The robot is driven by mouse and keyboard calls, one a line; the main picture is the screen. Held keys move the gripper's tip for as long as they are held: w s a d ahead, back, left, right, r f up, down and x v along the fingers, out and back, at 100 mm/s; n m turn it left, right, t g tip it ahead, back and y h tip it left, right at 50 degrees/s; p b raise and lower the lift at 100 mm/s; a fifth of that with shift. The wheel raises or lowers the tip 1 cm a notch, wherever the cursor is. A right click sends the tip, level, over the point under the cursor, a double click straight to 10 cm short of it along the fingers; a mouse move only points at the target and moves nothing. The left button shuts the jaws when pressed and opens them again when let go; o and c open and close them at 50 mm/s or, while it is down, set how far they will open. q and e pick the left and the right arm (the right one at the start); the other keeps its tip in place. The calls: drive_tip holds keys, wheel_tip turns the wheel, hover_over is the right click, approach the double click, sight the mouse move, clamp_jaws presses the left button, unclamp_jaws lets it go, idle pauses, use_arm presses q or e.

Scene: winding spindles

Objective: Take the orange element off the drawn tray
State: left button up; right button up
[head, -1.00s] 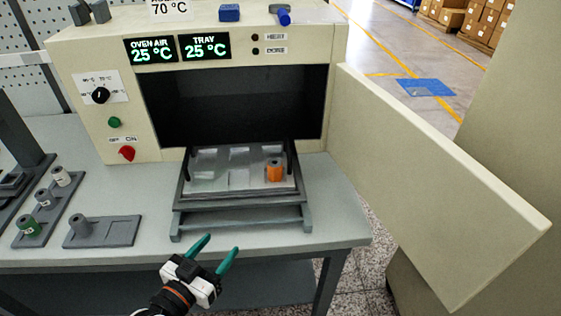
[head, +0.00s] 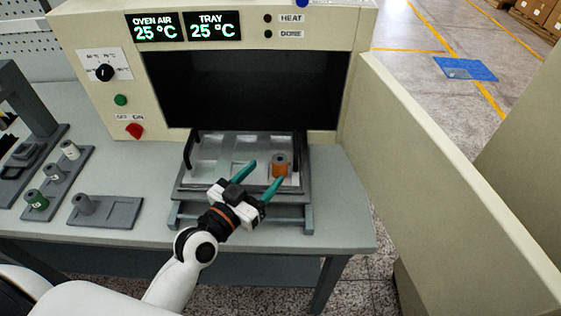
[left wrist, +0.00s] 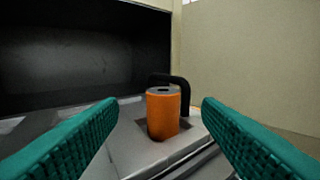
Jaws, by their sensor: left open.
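The orange element (head: 280,165) is a small upright cylinder with a grey top. It stands at the right side of the drawn tray (head: 215,180), in front of the open oven. In the left wrist view the orange element (left wrist: 163,113) stands ahead, between the two teal fingers in the picture and beyond their tips. My left gripper (head: 266,175) is open and empty above the front of the tray, with its fingers pointing toward the element. My right gripper is in neither view.
The oven door (head: 450,170) stands open on the right. A black tray handle (left wrist: 175,85) rises behind the element. On the table at left are a rack (head: 60,178) with several spools and a grey holder (head: 120,213) with one peg. The oven cavity (head: 240,90) looks dark and empty.

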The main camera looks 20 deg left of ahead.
sight(275, 165)
use_arm(q)
drive_tip(key=p+x, duration=0.1)
drive_tip(key=x, duration=0.3)
drive_tip(key=shift+w+d+p, duration=0.25)
drive_tip(key=shift+p, duration=0.05)
drive_tip(key=shift+w+d+f, duration=0.1)
drive_tip(key=shift+w, duration=0.2)
drive_tip(key=shift+s, duration=0.1)
drive_tip(key=shift+c, duration=0.6)
drive_tip(key=c, duration=1)
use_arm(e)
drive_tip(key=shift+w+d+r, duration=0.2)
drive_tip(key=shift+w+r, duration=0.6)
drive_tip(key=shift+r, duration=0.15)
use_arm(q)
drive_tip(key=shift+o, duration=0.2)
